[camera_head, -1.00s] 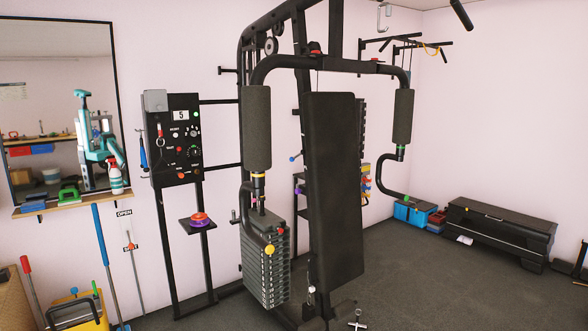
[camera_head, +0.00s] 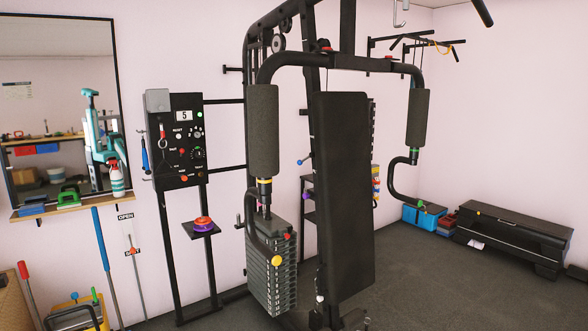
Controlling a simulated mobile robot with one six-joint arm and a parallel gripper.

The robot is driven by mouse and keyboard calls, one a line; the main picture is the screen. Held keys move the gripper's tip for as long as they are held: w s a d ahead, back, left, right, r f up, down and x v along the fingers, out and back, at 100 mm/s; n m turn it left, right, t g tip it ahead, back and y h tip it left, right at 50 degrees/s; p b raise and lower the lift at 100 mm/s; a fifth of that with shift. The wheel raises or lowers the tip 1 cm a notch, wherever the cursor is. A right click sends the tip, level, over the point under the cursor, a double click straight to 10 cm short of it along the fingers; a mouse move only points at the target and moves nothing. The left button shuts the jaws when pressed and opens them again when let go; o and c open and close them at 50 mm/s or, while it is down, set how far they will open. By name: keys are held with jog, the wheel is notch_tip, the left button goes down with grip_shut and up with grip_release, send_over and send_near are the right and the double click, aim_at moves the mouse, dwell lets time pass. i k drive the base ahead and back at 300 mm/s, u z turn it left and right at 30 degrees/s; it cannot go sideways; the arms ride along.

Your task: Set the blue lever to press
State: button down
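A small lever with a blue ball knob (camera_head: 299,162) sticks out to the left on the machine's frame, behind the padded backrest (camera_head: 342,195). Its rod runs up and right toward the frame. Any label by it is too small to read, so its setting cannot be told. My gripper is not directly in view. My teal arm shows only as a reflection in the wall mirror, where its fingers cannot be made out.
The multi-gym's press arm (camera_head: 340,60) and weight stack (camera_head: 268,275) stand in front of the lever. A control panel (camera_head: 177,150) stands left. A black bench (camera_head: 515,240) and blue bin (camera_head: 425,216) sit right. Floor (camera_head: 440,290) is clear at right.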

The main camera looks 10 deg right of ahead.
aim_at(300, 163)
jog(key=u, duration=0.6)
jog(key=i, duration=1.2)
jog(key=u, duration=0.4)
